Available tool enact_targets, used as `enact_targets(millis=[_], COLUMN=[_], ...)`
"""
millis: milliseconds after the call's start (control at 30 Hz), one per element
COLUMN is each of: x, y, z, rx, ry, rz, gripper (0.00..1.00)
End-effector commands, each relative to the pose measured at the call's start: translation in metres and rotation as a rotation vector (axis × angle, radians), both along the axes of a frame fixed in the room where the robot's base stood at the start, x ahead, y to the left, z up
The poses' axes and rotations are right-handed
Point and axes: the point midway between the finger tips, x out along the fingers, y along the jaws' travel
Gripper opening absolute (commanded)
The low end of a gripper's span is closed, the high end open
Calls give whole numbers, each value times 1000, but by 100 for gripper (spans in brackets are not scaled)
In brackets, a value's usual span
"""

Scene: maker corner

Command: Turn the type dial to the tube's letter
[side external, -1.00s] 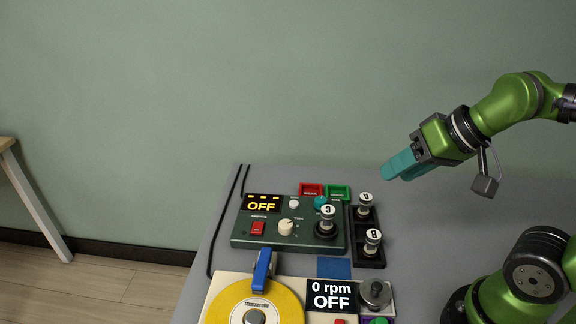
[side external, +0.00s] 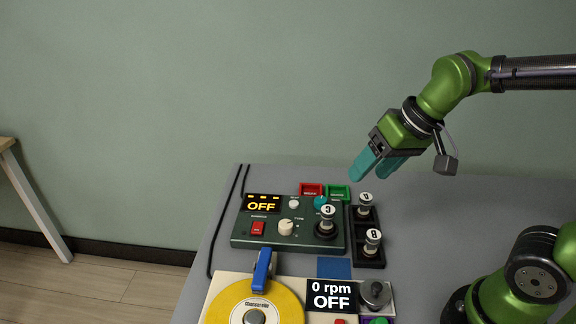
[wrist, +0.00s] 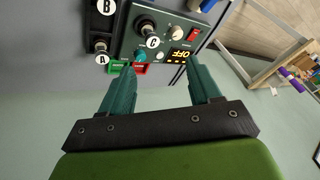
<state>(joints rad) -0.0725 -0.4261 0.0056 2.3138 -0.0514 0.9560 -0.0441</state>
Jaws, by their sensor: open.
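The tube tester (side external: 243,237) is a dark green box on the table with a display reading OFF. The cream type dial (side external: 286,227) sits on its panel; it also shows in the wrist view (wrist: 176,33). Its pointer setting is too small to read. A tube marked C (side external: 327,213) stands upright in the tester's socket, right of the dial, and shows in the wrist view (wrist: 152,42). My gripper (side external: 375,175), with teal fingers, is open and empty, in the air above and behind the tester's right side. Its two fingers (wrist: 160,85) show apart in the wrist view.
Tubes A (side external: 366,204) and B (side external: 372,240) stand in a black rack (side external: 369,262) right of the tester. Red (side external: 311,188) and green (side external: 343,190) trays lie behind it. A turntable-like unit with a yellow disc (side external: 285,302) reads 0 rpm OFF in front.

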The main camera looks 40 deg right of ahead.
Motion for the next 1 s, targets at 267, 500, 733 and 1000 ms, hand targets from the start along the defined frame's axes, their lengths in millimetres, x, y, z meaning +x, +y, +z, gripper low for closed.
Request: enact_targets(millis=[267,500,733,1000], x=[87,150,166,162], y=[36,65,69,70], z=[-18,-44,-25,-49], rx=[-154,-267,-318,-315], ry=[198,317,317,326], rz=[353,708,919,956], gripper=[62,62,62,62])
